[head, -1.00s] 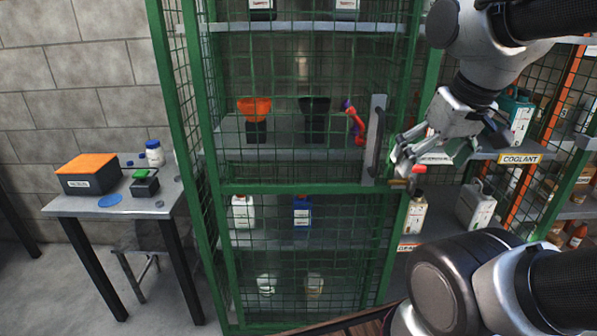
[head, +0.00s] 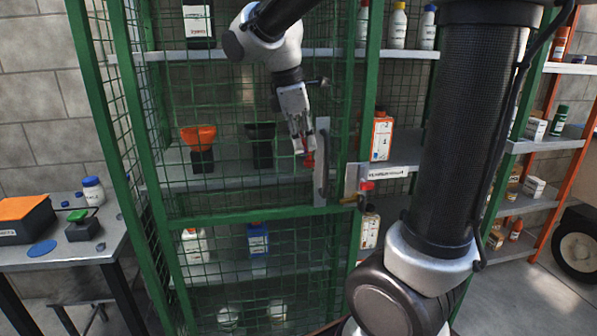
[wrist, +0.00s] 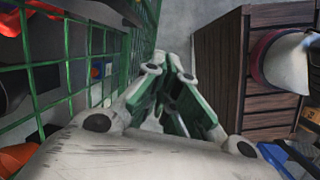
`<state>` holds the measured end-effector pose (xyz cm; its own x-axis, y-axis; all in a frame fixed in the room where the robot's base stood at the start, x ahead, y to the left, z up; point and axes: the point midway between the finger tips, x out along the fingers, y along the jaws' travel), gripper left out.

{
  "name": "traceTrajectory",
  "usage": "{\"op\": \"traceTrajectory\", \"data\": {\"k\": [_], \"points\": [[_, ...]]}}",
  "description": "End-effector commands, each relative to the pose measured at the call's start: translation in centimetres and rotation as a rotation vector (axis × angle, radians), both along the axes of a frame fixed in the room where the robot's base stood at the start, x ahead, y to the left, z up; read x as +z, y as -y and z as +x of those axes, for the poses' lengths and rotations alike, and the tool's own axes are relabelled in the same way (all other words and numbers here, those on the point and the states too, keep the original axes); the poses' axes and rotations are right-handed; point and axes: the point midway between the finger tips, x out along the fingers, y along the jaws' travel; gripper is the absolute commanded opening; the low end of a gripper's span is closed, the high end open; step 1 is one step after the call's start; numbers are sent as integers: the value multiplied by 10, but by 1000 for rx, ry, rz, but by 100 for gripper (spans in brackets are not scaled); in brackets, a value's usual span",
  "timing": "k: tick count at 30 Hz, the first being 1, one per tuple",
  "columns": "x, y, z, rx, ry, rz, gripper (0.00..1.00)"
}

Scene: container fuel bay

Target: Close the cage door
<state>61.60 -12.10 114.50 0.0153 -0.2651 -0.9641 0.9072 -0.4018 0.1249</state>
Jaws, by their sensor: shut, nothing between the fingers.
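The cage door (head: 230,214) is a green-framed mesh panel across the shelves, with a grey handle plate (head: 321,185) near its right edge. The door's right edge is close to the green post; I cannot tell whether it is fully shut. A latch plate with a red knob (head: 366,186) sits just right of the door edge. My gripper (head: 307,158) is shut and empty, pointing down in front of the mesh, just left of the handle plate in the head view. In the wrist view its closed fingers (wrist: 180,78) are right of the green mesh (wrist: 70,75); contact is unclear.
Shelves behind the mesh hold an orange funnel (head: 199,139), a black funnel (head: 261,136) and bottles. A table (head: 112,240) stands left of the cage. In the wrist view, a dark slatted wooden box (wrist: 225,75) lies right of the fingers.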

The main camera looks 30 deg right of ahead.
Motion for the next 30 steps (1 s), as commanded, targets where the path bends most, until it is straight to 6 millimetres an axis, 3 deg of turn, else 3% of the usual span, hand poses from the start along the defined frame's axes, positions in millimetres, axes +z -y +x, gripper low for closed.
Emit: {"op": "traceTrajectory", "data": {"k": [1,3,8,14,27,30], "points": [[-4,-8,16,89,-51,-33,0],[-6,-14,31,181,-99,-66,0],[-10,-21,45,279,-154,-101,0],[-25,-16,46,291,-164,-106,0],[-106,19,41,289,-162,-103,0],[-103,36,40,287,-159,-105,0]]}}
